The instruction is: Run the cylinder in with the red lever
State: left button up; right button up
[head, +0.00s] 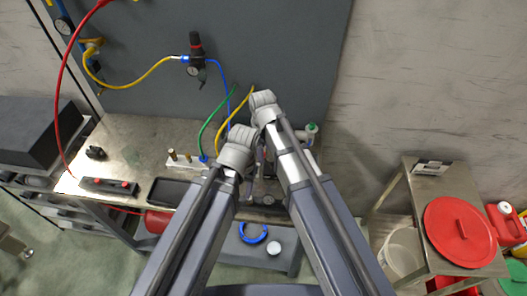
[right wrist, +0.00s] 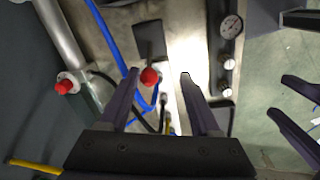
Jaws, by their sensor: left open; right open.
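The red ball knob of the lever (right wrist: 150,76) shows in the right wrist view, between the fingertips of my right gripper (right wrist: 157,84). My right gripper is open, and I see no finger touching the knob; the height gap is hard to judge. My left gripper (right wrist: 279,97) is open and empty at the right edge of that view, apart from the lever. A grey metal tube with a red cap (right wrist: 65,86), perhaps the cylinder (right wrist: 60,33), lies at the upper left. In the head view my wrists and arms hide the lever and both sets of fingers.
A steel bench (head: 130,140) carries a strip with red buttons (head: 108,186) and a black tray (head: 170,192). Hoses run to a regulator (head: 196,55) on the grey panel. A pressure gauge (right wrist: 231,27) stands right of the lever. A side table holds a red lid (head: 459,231).

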aim_at(266, 161)
jog(key=shift+w+a+r+n, duration=0.2)
jog(key=shift+w+n, duration=0.15)
jog(key=shift+w, duration=0.2)
jog(key=shift+w+a+r+n, duration=0.1)
jog(key=shift+w+r+n, duration=0.05)
jog(key=shift+w+n, duration=0.3)
jog(key=shift+f, duration=0.2)
jog(key=f+b, duration=0.7)
jog(key=shift+w+d+f+b, duration=0.15)
jog(key=shift+w+f+b, duration=0.1)
jog(key=shift+w+b, duration=0.1)
jog(key=shift+r, duration=0.1)
jog(key=shift+c, duration=0.2)
jog(key=shift+s, duration=0.1)
grip_shut()
